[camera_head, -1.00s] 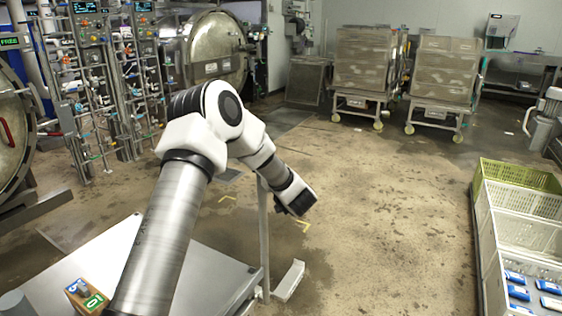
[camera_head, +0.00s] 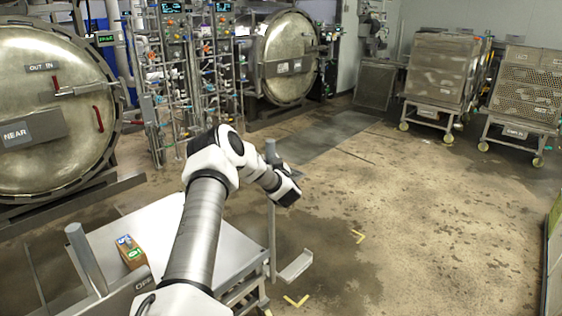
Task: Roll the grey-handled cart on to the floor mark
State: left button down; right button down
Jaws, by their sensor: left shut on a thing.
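The cart (camera_head: 165,230) has a flat pale steel top and stands at lower left, partly hidden by my left arm. A grey upright (camera_head: 270,225) rises at its right edge, and a thick grey post (camera_head: 86,260) stands at its near left. My left gripper (camera_head: 288,192) is at the upright's upper part, shut on the cart's handle; its fingertips are hard to see. My right gripper is out of view.
Round autoclave doors stand at left (camera_head: 50,110) and centre back (camera_head: 288,58). Loaded carts stand at back right (camera_head: 440,70) (camera_head: 525,90). The middle floor is clear.

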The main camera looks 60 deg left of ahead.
pick_arm(q)
jog(key=shift+w+a, duration=0.1)
jog(key=shift+w, duration=0.15)
jog(key=c, duration=0.8)
grip_release()
jog(key=shift+w, duration=0.1)
jog(key=shift+w+f, duration=0.1)
jog(key=v, duration=1.2)
